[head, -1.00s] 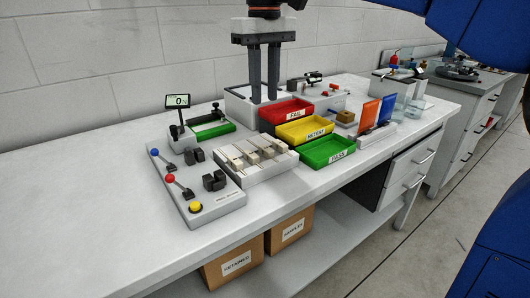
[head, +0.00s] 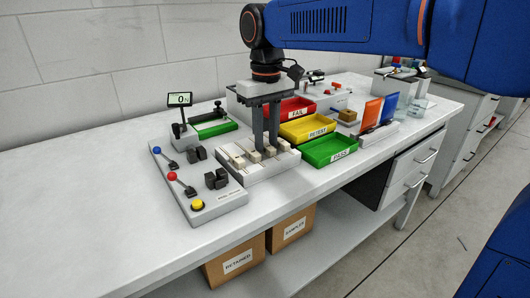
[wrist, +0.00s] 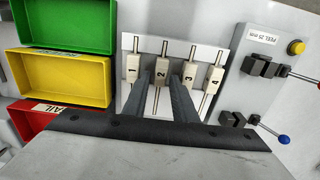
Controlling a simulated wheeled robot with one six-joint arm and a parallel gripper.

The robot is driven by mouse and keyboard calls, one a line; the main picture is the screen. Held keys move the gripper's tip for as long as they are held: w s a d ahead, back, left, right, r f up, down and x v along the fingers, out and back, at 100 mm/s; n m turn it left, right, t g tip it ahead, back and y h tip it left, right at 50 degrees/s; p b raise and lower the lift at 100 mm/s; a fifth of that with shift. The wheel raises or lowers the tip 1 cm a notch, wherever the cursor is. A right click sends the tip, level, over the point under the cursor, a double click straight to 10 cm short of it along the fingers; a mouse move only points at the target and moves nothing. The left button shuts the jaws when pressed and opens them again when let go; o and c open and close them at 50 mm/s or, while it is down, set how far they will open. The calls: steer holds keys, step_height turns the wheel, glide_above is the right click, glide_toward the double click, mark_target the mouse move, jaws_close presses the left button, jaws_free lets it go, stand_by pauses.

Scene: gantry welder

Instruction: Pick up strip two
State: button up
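Strip two (wrist: 162,70) is a pale block with a thin metal stem, labelled 2, lying in a white rack (wrist: 225,40) between strip one (wrist: 132,68) and strip three (wrist: 190,74). Strip four (wrist: 214,79) lies at the rack's right in the wrist view. My gripper (wrist: 161,80) points down at the rack, its two dark fingers apart, one on each side of strip two in the wrist view. I cannot tell whether they touch it. In the head view, my gripper (head: 266,148) is low over the rack (head: 262,173) and partly hides the strips.
Green (head: 330,151), yellow (head: 307,128) and red (head: 290,107) trays stand right of the rack. A grey panel (head: 212,205) with levers and a yellow button is at its left. A small display (head: 180,99) stands behind. The far-left bench is clear.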

steer(key=shift+f, duration=0.6)
jaws_close()
steer(key=shift+r, duration=0.15)
step_height(320, 180, up, 9)
steer(key=s+a, duration=0.9)
steer(key=a, duration=0.4)
steer(key=shift+r, duration=0.25)
